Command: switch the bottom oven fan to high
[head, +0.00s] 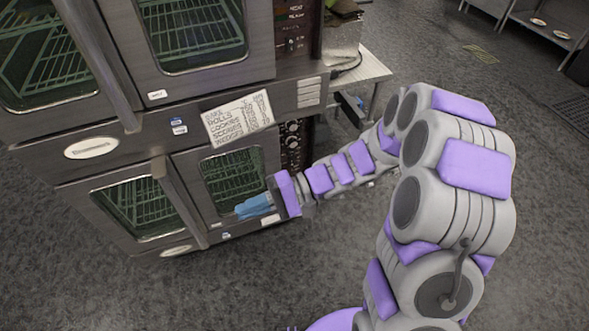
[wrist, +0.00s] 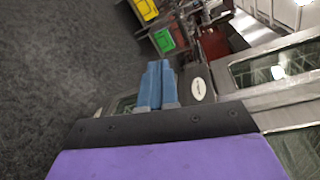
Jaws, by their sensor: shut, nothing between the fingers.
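The bottom oven (head: 180,160) is the lower unit of a stacked steel double oven, with two glass doors. Its dark control panel (head: 292,145), with knobs and small switches, is at the right of its front; my arm partly covers the panel's lower part. Which switch is the fan switch is too small to tell. My gripper (head: 240,212), with blue fingers, is shut and empty in front of the lower right glass door, left of the panel. In the wrist view the blue fingers (wrist: 155,85) are together; the panel does not show clearly there.
The top oven (head: 195,35) has its own panel (head: 292,35) above. A paper sign (head: 238,116) hangs between the ovens. A door handle (head: 185,200) stands out left of my gripper. A light table (head: 362,70) is behind at the right. Grey floor (head: 100,285) is clear in front.

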